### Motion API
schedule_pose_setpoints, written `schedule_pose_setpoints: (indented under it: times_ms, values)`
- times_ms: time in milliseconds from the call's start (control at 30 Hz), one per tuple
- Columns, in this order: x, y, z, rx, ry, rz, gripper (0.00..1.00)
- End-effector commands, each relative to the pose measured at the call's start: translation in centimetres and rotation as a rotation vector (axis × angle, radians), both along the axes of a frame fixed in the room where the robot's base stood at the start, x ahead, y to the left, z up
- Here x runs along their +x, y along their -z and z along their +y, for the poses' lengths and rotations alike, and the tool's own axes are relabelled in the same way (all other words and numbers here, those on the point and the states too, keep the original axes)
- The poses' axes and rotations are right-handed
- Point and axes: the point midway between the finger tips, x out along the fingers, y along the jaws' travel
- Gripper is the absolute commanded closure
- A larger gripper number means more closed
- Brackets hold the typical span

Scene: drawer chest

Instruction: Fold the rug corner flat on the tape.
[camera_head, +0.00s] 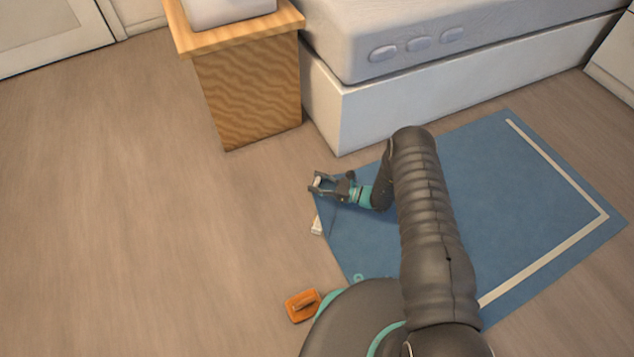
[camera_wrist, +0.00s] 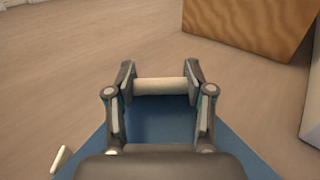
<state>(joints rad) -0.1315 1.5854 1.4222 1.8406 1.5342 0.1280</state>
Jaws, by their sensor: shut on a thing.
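White tape (camera_head: 560,168) forms an L along the rug's right and lower-right sides. In the wrist view my gripper (camera_wrist: 160,84) is shut on a pale, bar-like piece (camera_wrist: 160,87) at the rug's corner. Blue rug (camera_wrist: 160,120) shows between the fingers, just behind that piece. I cannot tell how high the corner is off the floor. My arm hides the middle of the rug.
A small pale block (camera_head: 316,226) lies at the rug's left edge. A wooden nightstand (camera_head: 245,95) and a white bed base (camera_head: 400,110) stand behind. The floor at the left is clear.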

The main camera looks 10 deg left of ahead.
Motion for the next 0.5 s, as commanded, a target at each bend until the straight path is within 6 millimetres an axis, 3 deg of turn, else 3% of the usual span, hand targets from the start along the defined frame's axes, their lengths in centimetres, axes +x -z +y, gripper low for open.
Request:
schedule_pose_setpoints:
  times_ms: [300,500]
  values:
    - [-0.4,-1.2,-1.9,0.001,-0.003,0.004,1.00]
    - [-0.5,-1.2,-2.1,-0.001,-0.002,0.006,1.00]
